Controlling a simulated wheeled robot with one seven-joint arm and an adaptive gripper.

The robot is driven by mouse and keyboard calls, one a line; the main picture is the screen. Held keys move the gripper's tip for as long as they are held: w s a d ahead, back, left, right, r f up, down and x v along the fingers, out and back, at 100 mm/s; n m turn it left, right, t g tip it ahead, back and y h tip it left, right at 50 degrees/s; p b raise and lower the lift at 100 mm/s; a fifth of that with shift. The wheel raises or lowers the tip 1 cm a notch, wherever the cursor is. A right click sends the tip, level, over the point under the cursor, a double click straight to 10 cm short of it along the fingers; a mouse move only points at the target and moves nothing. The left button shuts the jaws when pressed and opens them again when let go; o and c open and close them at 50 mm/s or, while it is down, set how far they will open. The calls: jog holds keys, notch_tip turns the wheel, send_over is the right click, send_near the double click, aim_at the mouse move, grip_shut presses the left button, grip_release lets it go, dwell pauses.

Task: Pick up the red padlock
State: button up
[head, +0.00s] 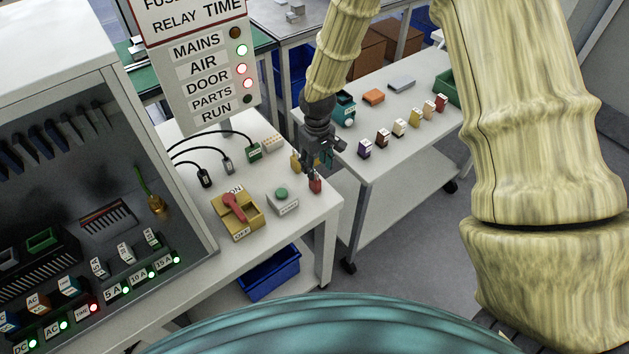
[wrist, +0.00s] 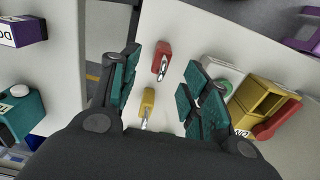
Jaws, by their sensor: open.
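The red padlock (head: 315,185) lies on the white bench near its right edge in the head view. In the wrist view the red padlock (wrist: 162,57) lies ahead of my open fingers, roughly in line with the gap between them. My gripper (head: 318,160) is open and empty, close to the padlock in the head view. In the wrist view the teal fingers of my gripper (wrist: 157,90) stand on either side of a yellow padlock (wrist: 147,103), which lies on the bench nearer the palm. I cannot tell the height of the fingertips above the bench.
A yellow switch box with a red handle (head: 235,210) and a grey box with a green button (head: 283,201) stand left of the red padlock. A cart (head: 372,171) with several small coloured blocks stands to the right, across a gap. The open cabinet (head: 100,130) is at left.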

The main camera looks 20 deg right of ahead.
aim_at(315, 180)
jog(key=shift+w+a+f+p, duration=0.1)
jog(key=shift+a+f+p, duration=0.05)
jog(key=shift+f+p, duration=0.5)
jog(key=shift+w+a+f+p, duration=0.1)
jog(key=shift+f+p, duration=0.4)
jog(key=shift+f, duration=0.25)
jog(key=shift+f+p, duration=0.3)
jog(key=shift+f, duration=0.9)
grip_shut()
